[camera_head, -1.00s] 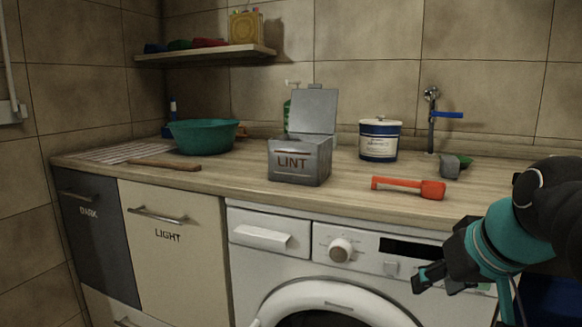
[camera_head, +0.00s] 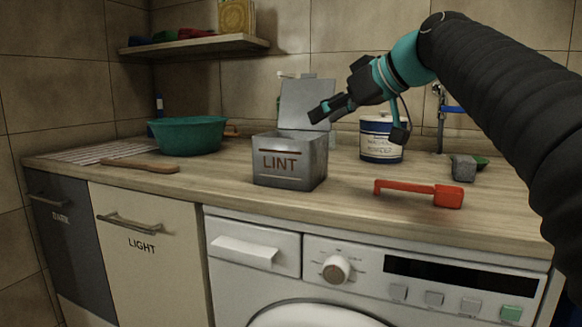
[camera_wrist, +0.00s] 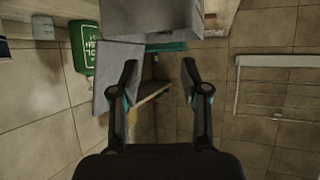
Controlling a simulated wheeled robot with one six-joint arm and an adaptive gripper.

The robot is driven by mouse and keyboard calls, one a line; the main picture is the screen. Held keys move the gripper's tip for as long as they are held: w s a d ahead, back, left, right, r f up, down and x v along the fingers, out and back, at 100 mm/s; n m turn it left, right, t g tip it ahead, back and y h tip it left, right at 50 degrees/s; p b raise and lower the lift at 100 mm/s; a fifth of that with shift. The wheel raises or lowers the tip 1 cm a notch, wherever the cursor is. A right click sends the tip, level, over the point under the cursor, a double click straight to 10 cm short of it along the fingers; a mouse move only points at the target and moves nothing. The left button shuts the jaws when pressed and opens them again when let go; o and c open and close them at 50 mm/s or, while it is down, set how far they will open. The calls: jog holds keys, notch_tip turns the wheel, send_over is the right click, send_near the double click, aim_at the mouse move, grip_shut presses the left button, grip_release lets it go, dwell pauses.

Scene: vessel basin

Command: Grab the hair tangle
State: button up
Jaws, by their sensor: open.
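I cannot see a hair tangle in either view. A grey metal box marked LINT (camera_head: 290,170) stands on the counter with its lid (camera_head: 305,101) raised at the back; its inside is hidden in the head view. My gripper (camera_head: 318,114) is above the right part of the box, in front of the lid. In the wrist view the open fingers (camera_wrist: 158,76) have nothing between them. The box's grey side (camera_wrist: 150,17) shows at the top there, and the lid (camera_wrist: 116,78) is by the left finger.
A red scoop (camera_head: 418,191), a washing powder tin (camera_head: 380,141) and a grey-green brush (camera_head: 464,167) are right of the box. A teal basin (camera_head: 187,136) and a wooden piece (camera_head: 140,165) are left. A shelf (camera_head: 192,46) hangs above. A green bottle (camera_wrist: 84,47) is near the lid.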

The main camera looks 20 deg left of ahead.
jog(key=shift+s+x, duration=0.15)
jog(key=shift+x, duration=2.7)
jog(key=shift+s+x, duration=0.2)
jog(key=shift+x, duration=2.65)
jog(key=shift+f, duration=0.15)
jog(key=c, duration=0.9)
